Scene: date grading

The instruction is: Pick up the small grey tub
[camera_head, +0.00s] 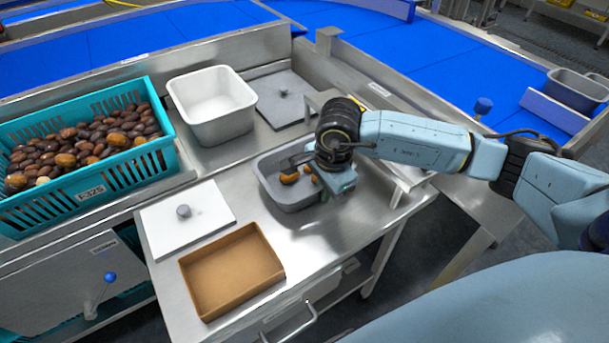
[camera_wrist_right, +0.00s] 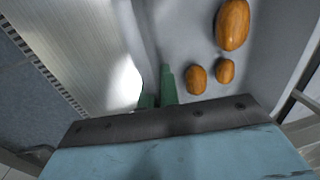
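In the right wrist view, the green fingers (camera_wrist_right: 159,88) are close together, one on each side of the wall of the tub (camera_wrist_right: 195,30). They look shut on that wall. Three dates (camera_wrist_right: 224,70) lie inside, clear of the fingers. I cannot tell any gap under the tub. My left gripper is not in view.
A teal crate (camera_head: 100,190) full of dates stands at left. A white tub (camera_head: 213,125) and a grey lid (camera_head: 290,105) are behind. A white lid (camera_head: 205,207) and an empty brown tray (camera_head: 270,240) are in front. Blue conveyor belts (camera_head: 130,35) run along the back.

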